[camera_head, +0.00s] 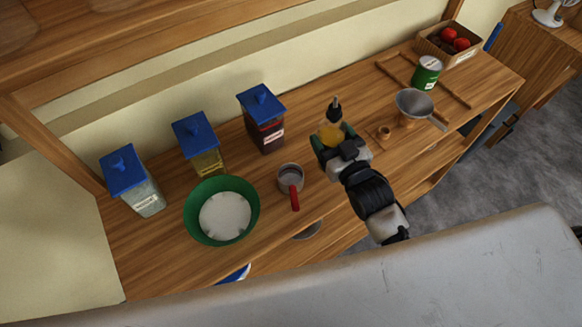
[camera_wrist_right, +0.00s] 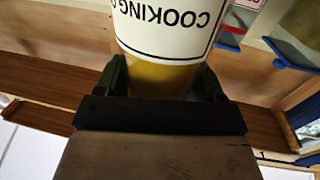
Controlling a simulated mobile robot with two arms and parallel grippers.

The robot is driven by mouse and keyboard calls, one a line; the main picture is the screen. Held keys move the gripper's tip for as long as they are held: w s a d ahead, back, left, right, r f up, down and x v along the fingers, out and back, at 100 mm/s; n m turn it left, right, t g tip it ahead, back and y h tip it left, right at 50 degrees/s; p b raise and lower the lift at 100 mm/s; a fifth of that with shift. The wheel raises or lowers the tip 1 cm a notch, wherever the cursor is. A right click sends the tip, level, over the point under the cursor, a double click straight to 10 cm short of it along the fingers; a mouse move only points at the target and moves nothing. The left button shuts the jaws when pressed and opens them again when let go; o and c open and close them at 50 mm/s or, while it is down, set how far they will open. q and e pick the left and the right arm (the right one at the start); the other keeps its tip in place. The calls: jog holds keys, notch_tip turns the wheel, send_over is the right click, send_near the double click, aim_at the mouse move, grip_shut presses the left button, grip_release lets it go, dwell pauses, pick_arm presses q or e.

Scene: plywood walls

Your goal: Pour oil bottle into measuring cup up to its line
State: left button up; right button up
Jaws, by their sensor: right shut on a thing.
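The oil bottle (camera_head: 331,131) has yellow oil and a dark spout and stands roughly upright in the head view. My right gripper (camera_head: 332,146) is shut on it, with green fingers on both sides. In the right wrist view, the bottle's white label (camera_wrist_right: 168,28) reads "COOKING O", upside down, and my right gripper (camera_wrist_right: 165,85) holds the bottle below it. The measuring cup (camera_head: 290,177), grey with a red handle, stands on the counter to the left of the gripper, apart from the bottle. Its inside and line are too small to read. My left gripper is not in view.
A green bowl (camera_head: 222,211) with white contents is left of the cup. Several blue-lidded containers (camera_head: 266,120) line the wall. A funnel (camera_head: 414,103), a green can (camera_head: 426,74) and a crate (camera_head: 449,45) stand to the right.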

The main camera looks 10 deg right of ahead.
jog(key=shift+w+d+r+n+b, duration=0.1)
jog(key=shift+d+r+n+b, duration=0.15)
jog(key=shift+n, duration=0.45)
jog(key=shift+d+f+n+b, duration=0.15)
jog(key=shift+n+b, duration=0.45)
jog(key=shift+n, duration=0.4)
jog(key=shift+d+f+n+b, duration=0.1)
jog(key=shift+f+n+b, duration=0.15)
jog(key=shift+n+b, duration=0.5)
jog(key=shift+d+f+n+b, duration=0.1)
jog(key=shift+f+n+b, duration=0.1)
jog(key=shift+n+b, duration=0.55)
jog(key=d+f+n+b, duration=0.2)
jog(key=n+b, duration=0.1)
jog(key=shift+w+n, duration=0.25)
jog(key=shift+n, duration=0.05)
jog(key=shift+d+r, duration=0.1)
jog(key=shift+r, duration=0.05)
jog(key=shift+w+d+f+n+b, duration=0.1)
jog(key=shift+d+f+n+b, duration=0.3)
jog(key=shift+f+n+b, duration=0.45)
jog(key=shift+w+d+f+n+b, duration=0.1)
jog(key=shift+d+f+n+b, duration=0.35)
jog(key=shift+n+b, duration=0.65)
dwell(0.9)
jog(key=shift+a+f+n, duration=0.25)
jog(key=shift+f, duration=0.05)
dwell(0.9)
